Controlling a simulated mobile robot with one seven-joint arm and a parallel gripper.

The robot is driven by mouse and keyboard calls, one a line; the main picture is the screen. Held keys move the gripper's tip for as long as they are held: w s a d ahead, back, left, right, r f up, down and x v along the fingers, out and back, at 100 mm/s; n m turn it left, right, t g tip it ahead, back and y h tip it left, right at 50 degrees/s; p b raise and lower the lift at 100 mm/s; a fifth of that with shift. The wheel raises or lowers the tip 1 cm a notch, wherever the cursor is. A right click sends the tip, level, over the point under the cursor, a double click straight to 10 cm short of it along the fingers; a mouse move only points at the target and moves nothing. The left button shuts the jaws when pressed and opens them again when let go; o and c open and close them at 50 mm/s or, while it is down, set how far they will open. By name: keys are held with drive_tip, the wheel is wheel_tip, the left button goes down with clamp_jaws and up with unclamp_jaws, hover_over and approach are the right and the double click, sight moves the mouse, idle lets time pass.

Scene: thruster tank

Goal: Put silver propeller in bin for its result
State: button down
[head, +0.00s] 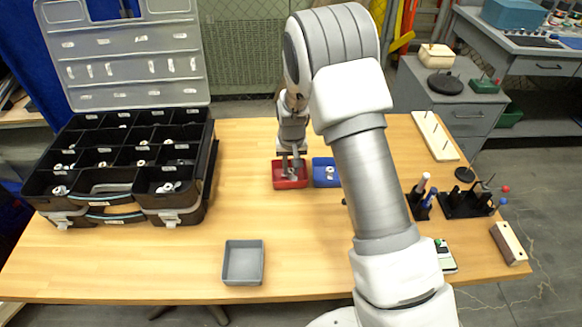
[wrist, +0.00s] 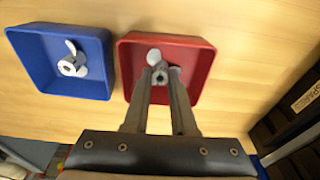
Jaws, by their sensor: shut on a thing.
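A silver-grey propeller (wrist: 155,59) is between the fingertips of my gripper (wrist: 160,77), over or inside the red bin (wrist: 205,58). My gripper is shut on it; the fingers hide part of it, and I cannot tell whether it touches the bin floor. In the head view my gripper (head: 291,163) reaches down to the red bin (head: 278,184). The blue bin (wrist: 98,88) beside it holds another silver-grey propeller (wrist: 72,61). The blue bin (head: 317,182) is partly behind my arm in the head view.
An open black compartment case (head: 90,187) with several small parts stands at the left of the table. An empty grey tray (head: 243,264) sits near the front edge. Tool holders (head: 465,203) and a white strip (head: 435,136) are at the right. The table's middle left is clear.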

drive_tip(key=shift+f, duration=0.1)
drive_tip(key=c, duration=0.7)
unclamp_jaws()
drive_tip(key=shift+c, duration=0.2)
